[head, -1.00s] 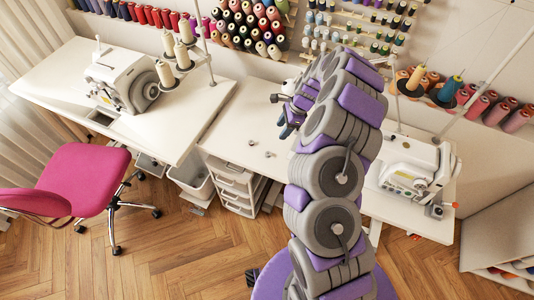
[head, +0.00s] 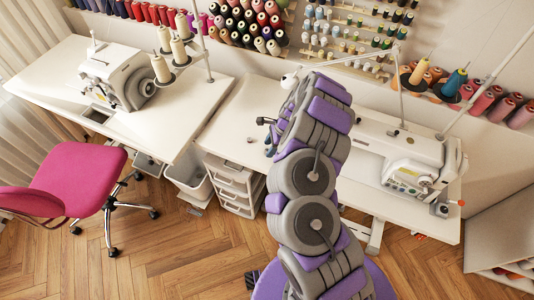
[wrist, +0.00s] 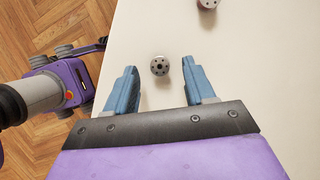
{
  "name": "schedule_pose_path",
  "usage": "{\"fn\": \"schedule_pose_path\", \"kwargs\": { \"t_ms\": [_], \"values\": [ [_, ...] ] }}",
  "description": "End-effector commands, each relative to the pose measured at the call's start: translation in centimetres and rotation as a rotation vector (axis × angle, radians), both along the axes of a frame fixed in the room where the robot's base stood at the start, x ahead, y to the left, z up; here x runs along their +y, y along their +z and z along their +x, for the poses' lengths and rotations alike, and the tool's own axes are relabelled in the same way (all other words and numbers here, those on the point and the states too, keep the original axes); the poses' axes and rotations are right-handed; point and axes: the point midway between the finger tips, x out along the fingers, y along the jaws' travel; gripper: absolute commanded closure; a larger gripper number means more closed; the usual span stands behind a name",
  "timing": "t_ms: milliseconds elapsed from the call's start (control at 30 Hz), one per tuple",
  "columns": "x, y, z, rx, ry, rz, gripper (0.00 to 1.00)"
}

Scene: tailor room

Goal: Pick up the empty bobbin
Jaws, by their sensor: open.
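A small grey metal bobbin (wrist: 160,66) with holes in its face and no thread to be seen stands on the white table (wrist: 235,60). In the wrist view it lies between the blue fingertips of my gripper (wrist: 159,70), with space on both sides. My gripper is open and empty. A second bobbin (wrist: 208,3), reddish at its side, is cut by the top edge of the wrist view. In the head view one small bobbin (head: 250,140) shows left of my arm; which of the two it is, I cannot tell. My arm partly hides my gripper there.
A sewing machine (head: 415,162) stands on the table at right, another (head: 118,75) on the left table. A thread stand (head: 172,62) and wall spool racks are behind. White drawers (head: 236,184) and a pink chair (head: 80,180) stand on the floor.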

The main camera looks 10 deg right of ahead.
Motion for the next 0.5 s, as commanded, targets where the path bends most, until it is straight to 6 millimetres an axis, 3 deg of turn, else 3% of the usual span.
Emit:
{"fn": "schedule_pose_path", "kwargs": {
  "t_ms": [100,333,500],
  "values": [
    [0.53,-1.43,0.11,-0.001,0.001,-0.002,0.46],
    [0.64,-1.43,0.16,-0.002,0.001,-0.001,0.46],
    [0.63,-1.43,0.16,-0.001,0.002,-0.001,0.62]
  ]
}}
